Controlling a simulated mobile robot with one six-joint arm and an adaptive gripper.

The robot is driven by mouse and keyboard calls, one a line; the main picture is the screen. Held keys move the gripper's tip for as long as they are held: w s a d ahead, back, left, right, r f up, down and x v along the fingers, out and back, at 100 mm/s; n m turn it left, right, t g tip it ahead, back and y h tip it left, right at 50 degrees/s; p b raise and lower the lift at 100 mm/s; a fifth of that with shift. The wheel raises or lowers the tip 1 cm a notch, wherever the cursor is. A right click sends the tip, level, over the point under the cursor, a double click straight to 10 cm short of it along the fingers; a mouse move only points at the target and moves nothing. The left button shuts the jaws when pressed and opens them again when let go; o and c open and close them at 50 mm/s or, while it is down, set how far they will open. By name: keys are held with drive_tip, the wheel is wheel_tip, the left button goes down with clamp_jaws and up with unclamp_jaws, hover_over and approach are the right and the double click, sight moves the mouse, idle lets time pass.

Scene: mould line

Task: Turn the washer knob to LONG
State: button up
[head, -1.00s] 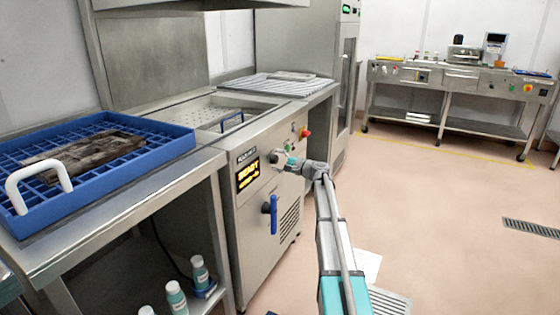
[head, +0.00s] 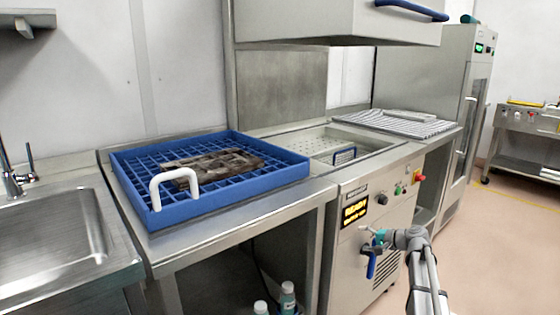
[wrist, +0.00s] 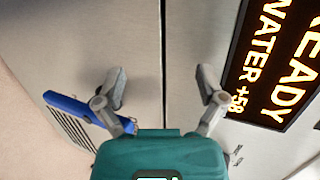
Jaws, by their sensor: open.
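The washer (head: 345,265) is a steel cabinet with a sunken basin on top. Its lit display (head: 355,211) also shows in the wrist view (wrist: 275,60), where it reads READY and WATER +58. Small controls (head: 398,189) sit on the panel right of the display; which one is the knob, and any LONG mark, are too small to tell. My gripper (head: 374,238) is open and empty in front of the washer, below and right of the display. In the wrist view my gripper (wrist: 163,85) faces bare steel and a panel seam, with no knob between its fingers.
A blue door handle (head: 371,266) is close to my gripper; it shows at left in the wrist view (wrist: 88,111). A red button (head: 419,178) sits at the panel's right. A blue rack (head: 240,190) holds a dark mould on the left table. Floor at right is clear.

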drive_tip(key=s+a+f+n+g+h, duration=0.2)
drive_tip(key=s+a+f+n+g, duration=0.15)
drive_tip(key=s+a, duration=0.35)
drive_tip(key=s+a+f+n+g+h, duration=0.25)
drive_tip(key=s+a+f, duration=0.25)
drive_tip(key=s, duration=0.4)
drive_tip(key=s+a+f+n+g+h, duration=0.25)
drive_tip(key=s+h, duration=0.35)
drive_tip(key=s, duration=0.8)
wheel_tip(320, 180, up, 35)
drive_tip(key=p, duration=3.5)
drive_tip(key=shift+d+p, duration=0.35)
drive_tip(key=shift+d, duration=0.05)
